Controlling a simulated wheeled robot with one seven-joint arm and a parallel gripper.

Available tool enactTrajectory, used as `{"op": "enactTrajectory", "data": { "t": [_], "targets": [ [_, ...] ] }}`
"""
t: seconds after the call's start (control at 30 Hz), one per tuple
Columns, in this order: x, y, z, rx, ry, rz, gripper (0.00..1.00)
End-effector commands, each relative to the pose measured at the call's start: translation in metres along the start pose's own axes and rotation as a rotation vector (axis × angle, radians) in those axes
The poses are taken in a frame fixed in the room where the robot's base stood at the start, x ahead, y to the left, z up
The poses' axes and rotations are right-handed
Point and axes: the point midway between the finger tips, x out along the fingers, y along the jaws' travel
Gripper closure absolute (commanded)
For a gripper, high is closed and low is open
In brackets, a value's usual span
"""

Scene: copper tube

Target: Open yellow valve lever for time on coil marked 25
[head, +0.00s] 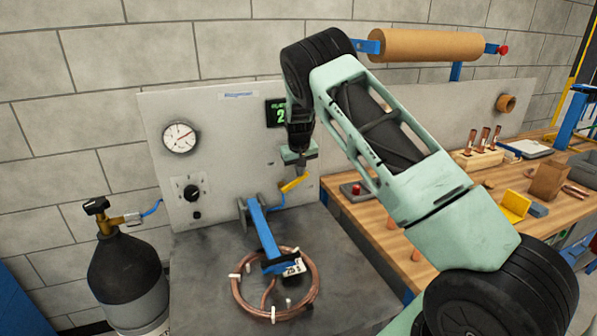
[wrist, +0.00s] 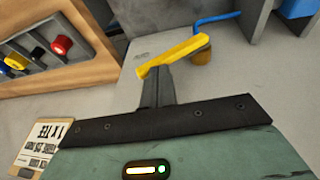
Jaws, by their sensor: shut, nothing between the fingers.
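The yellow valve lever (head: 294,184) sticks out near the grey panel, low and right of the gauge. In the wrist view the lever (wrist: 178,52) slants up to the right to a brass valve body (wrist: 202,54) with a blue hose. My gripper (head: 302,174) is shut and empty, pointing down at the lever. In the wrist view its fingertips (wrist: 156,72) overlap the lever's near left end; I cannot tell whether they touch. The copper coil (head: 236,297) lies on the dark bench with a tag (head: 293,268) that reads 25. A green-digit display (head: 277,113) is partly hidden by my arm.
A blue clamp arm (head: 263,226) reaches over the coil. The panel (head: 228,150) carries a round gauge (head: 180,137) and a black knob (head: 191,192). A dark gas cylinder (head: 122,265) stands left. The wooden bench (head: 345,200) at right holds a red button (head: 356,188).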

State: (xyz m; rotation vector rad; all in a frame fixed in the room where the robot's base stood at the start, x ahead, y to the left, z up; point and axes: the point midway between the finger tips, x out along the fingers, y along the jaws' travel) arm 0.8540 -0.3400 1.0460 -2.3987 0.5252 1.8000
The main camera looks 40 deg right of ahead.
Motion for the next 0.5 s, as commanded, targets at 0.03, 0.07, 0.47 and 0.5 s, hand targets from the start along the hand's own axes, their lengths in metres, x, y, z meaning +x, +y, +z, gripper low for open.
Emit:
{"op": "enactTrajectory", "data": {
  "t": [0.03, 0.07, 0.47, 0.5],
  "targets": [
    [0.002, 0.0, 0.0, 0.002, 0.0, -0.007, 1.0],
    [0.002, 0.001, 0.0, 0.003, 0.0, -0.011, 1.0],
    [0.01, 0.009, 0.002, 0.036, -0.005, -0.108, 1.0],
    [0.012, 0.011, 0.003, 0.043, -0.006, -0.128, 1.0]
  ]
}}
